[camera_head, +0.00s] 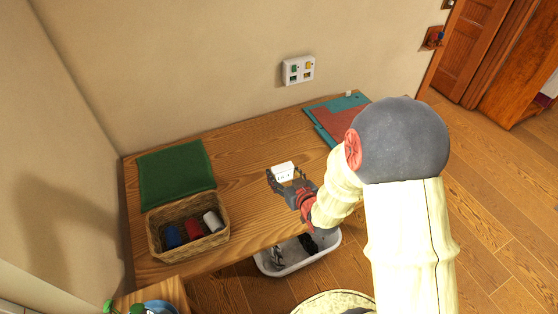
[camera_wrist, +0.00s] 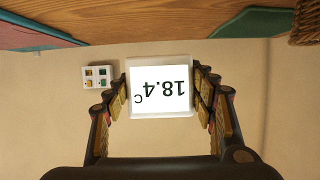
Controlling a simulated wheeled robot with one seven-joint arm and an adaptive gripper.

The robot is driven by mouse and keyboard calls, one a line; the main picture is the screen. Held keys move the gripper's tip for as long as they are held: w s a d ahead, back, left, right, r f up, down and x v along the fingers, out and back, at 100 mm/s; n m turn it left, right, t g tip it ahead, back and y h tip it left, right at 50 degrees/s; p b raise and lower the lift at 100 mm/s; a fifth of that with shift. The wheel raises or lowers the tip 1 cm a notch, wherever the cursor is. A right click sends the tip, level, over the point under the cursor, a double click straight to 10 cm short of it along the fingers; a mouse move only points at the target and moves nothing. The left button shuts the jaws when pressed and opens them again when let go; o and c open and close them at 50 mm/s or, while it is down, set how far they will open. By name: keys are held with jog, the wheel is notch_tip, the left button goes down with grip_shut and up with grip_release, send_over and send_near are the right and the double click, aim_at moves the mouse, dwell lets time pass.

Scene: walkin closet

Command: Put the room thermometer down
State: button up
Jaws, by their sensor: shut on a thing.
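The room thermometer (camera_head: 283,171) is a small white block with a display. In the wrist view the thermometer (camera_wrist: 159,90) reads 18.4 C upside down. My gripper (camera_head: 284,179) is shut on it, with a finger on each side; the fingers (camera_wrist: 160,95) also show in the wrist view. In the head view it is over the middle of the wooden table (camera_head: 252,150). In the wrist view the thermometer stands out against the wall, with the table edge apart from it. Its height above the table is hard to tell.
A green cloth (camera_head: 176,174) and a wicker basket (camera_head: 157,239) with rolled items are on the table's left. Red and teal flat items (camera_head: 336,117) lie at the back right. A white bin (camera_head: 297,263) stands below the front edge. The wood around my gripper is clear. A switch panel (camera_head: 298,70) is on the wall.

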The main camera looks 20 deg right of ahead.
jog(key=s+d+b, duration=0.2)
jog(key=s+d, duration=0.8)
jog(key=s, duration=0.1)
jog(key=w+f+b, duration=0.2)
jog(key=w+f, duration=0.1)
jog(key=w, duration=0.1)
jog(key=w+a+f+b, duration=0.1)
jog(key=w+f+b, duration=0.1)
jog(key=w+f, duration=0.1)
jog(key=w+f+b, duration=0.2)
jog(key=w+f, duration=0.1)
jog(key=w, duration=0.3)
jog(key=shift+a, duration=0.15)
jog(key=shift+w+f, duration=0.1)
jog(key=shift+w+f+b, duration=0.15)
jog(key=shift+f+b, duration=0.5)
jog(key=shift+f, duration=0.25)
jog(key=shift+w+f+b, duration=0.1)
jog(key=shift+f+b, duration=0.5)
jog(key=shift+f, duration=0.3)
jog(key=shift+f, duration=0.15)
jog(key=o, duration=1.2)
